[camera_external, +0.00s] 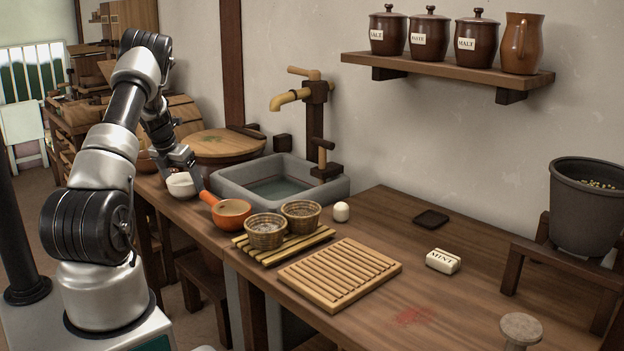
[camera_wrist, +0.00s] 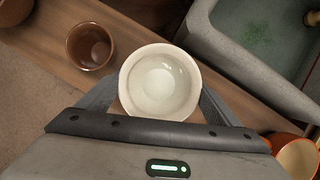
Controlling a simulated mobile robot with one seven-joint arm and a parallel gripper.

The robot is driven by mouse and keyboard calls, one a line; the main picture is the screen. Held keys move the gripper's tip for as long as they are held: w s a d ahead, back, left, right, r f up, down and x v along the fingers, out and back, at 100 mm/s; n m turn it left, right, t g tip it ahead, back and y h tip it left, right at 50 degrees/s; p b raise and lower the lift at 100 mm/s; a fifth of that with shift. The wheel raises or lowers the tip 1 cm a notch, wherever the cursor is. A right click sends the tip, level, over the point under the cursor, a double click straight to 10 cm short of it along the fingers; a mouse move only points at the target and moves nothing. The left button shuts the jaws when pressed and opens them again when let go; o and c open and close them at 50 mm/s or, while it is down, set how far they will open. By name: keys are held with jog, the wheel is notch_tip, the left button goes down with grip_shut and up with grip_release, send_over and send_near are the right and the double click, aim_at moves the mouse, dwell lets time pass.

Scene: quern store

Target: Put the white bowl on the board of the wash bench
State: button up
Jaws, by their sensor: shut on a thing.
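The white bowl (camera_external: 181,187) is at the far left end of the wash bench, left of the stone sink. My gripper (camera_external: 184,168) is at the bowl from above. In the wrist view the bowl (camera_wrist: 160,84) sits between the two fingers of my gripper (camera_wrist: 155,100), which is shut on it. I cannot tell whether the bowl touches the bench. The slatted wooden board (camera_external: 340,274) lies flat on the bench at the front, right of the sink, and is empty.
An orange pan (camera_external: 232,213) with its handle toward the bowl stands before the sink (camera_external: 225,187). Two baskets (camera_external: 266,232) stand on a slatted rack just behind the board. A brown cup (camera_wrist: 90,46) is beside the bowl.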

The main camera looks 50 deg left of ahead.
jog(key=o, duration=1.2)
jog(key=shift+r, duration=0.2)
jog(key=p+v, duration=0.3)
jog(key=v, duration=0.9)
